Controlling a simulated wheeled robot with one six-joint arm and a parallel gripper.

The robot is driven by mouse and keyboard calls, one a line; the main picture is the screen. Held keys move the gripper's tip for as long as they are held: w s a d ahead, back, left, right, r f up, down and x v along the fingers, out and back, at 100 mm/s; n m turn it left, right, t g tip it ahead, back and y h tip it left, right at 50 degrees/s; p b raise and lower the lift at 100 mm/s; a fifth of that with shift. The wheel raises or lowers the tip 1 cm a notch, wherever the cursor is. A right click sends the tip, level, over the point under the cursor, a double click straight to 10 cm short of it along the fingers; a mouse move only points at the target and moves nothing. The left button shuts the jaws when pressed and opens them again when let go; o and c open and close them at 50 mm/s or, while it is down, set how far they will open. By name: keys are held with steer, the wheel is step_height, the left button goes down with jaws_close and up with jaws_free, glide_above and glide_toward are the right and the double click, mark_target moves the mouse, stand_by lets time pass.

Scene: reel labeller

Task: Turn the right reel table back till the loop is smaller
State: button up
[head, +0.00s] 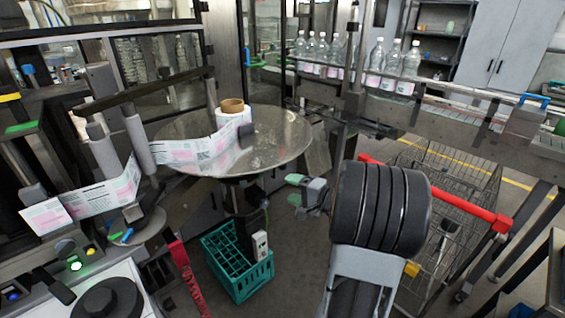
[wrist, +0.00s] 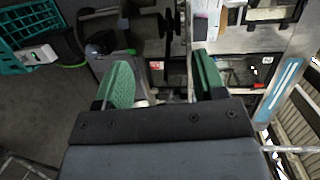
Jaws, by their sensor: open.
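The reel table (head: 285,140) is a round, shiny metal disc in the middle of the head view. A label reel with a brown core (head: 232,106) stands on it. A white and pink label web (head: 200,150) runs from the reel leftward to the grey rollers (head: 137,140), and more web (head: 90,200) hangs below them in a bend. My gripper (head: 297,190) is below and right of the disc's front edge, apart from it. In the wrist view its two green fingers (wrist: 162,82) stand wide apart with nothing between them. I cannot identify the disc in the wrist view.
A green crate (head: 238,275) stands on the floor below the disc, and also shows in the wrist view (wrist: 30,20). A conveyor with clear bottles (head: 375,60) runs behind. A red bar (head: 465,208) and wire cart (head: 445,190) are right of my arm.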

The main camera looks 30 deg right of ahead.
mark_target(285, 165)
steer(key=d+m+t+h, duration=0.2)
steer(key=d+h, duration=0.1)
steer(key=d, duration=0.3)
steer(key=shift+m+t, duration=0.3)
steer(key=w+p, duration=0.1)
steer(key=w, duration=0.3)
steer(key=w+a+p, duration=0.1)
steer(key=w, duration=0.3)
steer(key=w+a+p, duration=0.1)
steer(key=w+p, duration=0.1)
steer(key=w, duration=0.3)
steer(key=shift+r, duration=0.15)
